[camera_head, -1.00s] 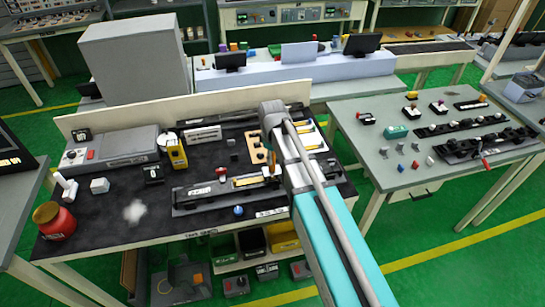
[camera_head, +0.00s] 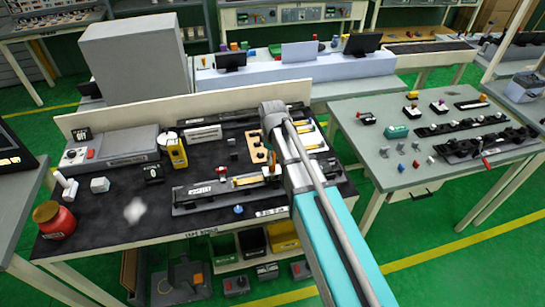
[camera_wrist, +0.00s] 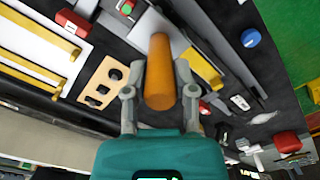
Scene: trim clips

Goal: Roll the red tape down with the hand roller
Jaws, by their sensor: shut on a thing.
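My gripper (camera_wrist: 160,98) is shut on an orange-brown cylinder, which looks like the hand roller's handle (camera_wrist: 160,65). The rest of the roller is hidden below it. In the head view my gripper is over the right part of a long grey fixture (camera_head: 190,209) on the dark bench top, largely hidden by my arm. A yellow block (camera_wrist: 205,70) lies on the fixture beside the handle. A small red piece (camera_head: 222,169) is at the fixture's back edge. I cannot tell whether it is the red tape, or whether the roller touches anything.
A wooden holed board (camera_wrist: 100,85) lies close to my gripper. A blue knob (camera_head: 238,209) is at the bench's front. A yellow device (camera_head: 176,152) and a red jar (camera_head: 57,222) stand to the left. Bare bench top (camera_head: 110,220) lies front left.

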